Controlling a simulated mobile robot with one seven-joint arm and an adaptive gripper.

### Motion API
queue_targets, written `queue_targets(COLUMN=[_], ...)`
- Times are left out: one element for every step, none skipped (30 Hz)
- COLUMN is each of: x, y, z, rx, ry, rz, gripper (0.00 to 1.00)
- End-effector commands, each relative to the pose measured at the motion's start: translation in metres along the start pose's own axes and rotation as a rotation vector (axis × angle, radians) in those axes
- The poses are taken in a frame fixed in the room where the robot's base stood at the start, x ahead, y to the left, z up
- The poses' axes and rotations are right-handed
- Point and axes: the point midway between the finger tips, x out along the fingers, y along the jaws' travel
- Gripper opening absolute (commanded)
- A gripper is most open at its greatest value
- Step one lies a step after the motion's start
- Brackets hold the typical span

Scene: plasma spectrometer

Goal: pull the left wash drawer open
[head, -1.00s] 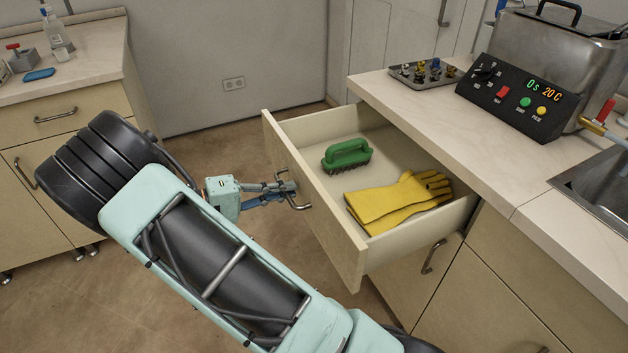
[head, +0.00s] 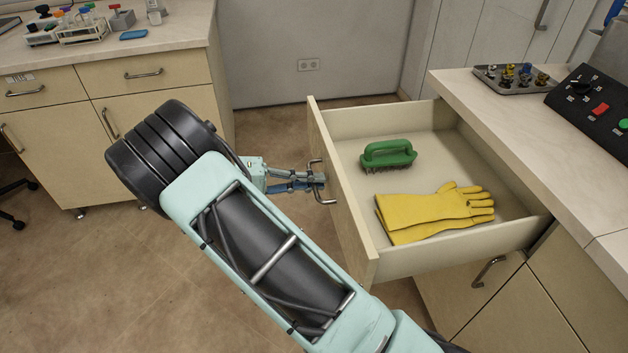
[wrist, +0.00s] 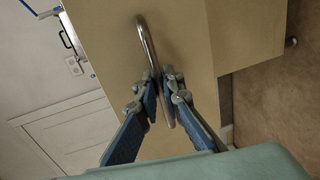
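The wash drawer (head: 345,205) stands well out from the counter on the right, its inside showing. Its metal bar handle (head: 316,181) is on the front panel and also crosses the wrist view (wrist: 146,45). My gripper (head: 318,180) is at the handle. In the wrist view my gripper (wrist: 165,85) has its two blue-padded fingers closed around the bar, one on each side. A green brush (head: 387,155) and yellow gloves (head: 435,212) lie inside the drawer.
The counter (head: 520,125) above bears a tray of small parts (head: 512,80) and a black control panel (head: 595,100). A closed cupboard with its own handle (head: 497,270) is below the drawer. Another bench (head: 160,50) stands at the left; open floor (head: 130,270) lies between.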

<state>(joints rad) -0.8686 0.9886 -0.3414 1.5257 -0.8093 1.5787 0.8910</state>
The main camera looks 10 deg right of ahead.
Motion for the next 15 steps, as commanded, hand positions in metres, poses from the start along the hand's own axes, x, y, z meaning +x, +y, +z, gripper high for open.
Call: queue_targets(x=[0.0002,0.0002,0.0002,0.0002,0.0003,0.0003,0.0003,0.0003,0.0003,0.0003,0.0003,-0.0001,-0.0008,-0.0021,-0.0048], y=[0.0,0.0,0.0,0.0,0.0,0.0,0.0001,0.0001,0.0001,0.0001,0.0001,0.0001,0.0001,0.0,-0.0001], z=[0.0001,0.0001,0.0,0.0,0.0,-0.0001,-0.0001,-0.0001,-0.0002,-0.0002,-0.0002,-0.0003,-0.0003,-0.0004,-0.0006], rx=[0.0,0.0,0.0,0.0,0.0,0.0,0.0,0.0,0.0,0.0,0.0,0.0,0.0,0.001,0.001], ry=[0.0,0.0,0.0,0.0,0.0,0.0,0.0,0.0,0.0,0.0,0.0,0.001,0.001,0.001,0.002], rz=[0.0,0.0,0.0,0.0,0.0,0.0,0.0,0.0,0.0,0.0,0.0,0.0,0.0,0.0,-0.001], gripper=[0.12,0.16,0.2,0.23,0.24,0.24,0.24,0.24,0.24,0.24,0.24,0.24,0.24,0.24,0.24])
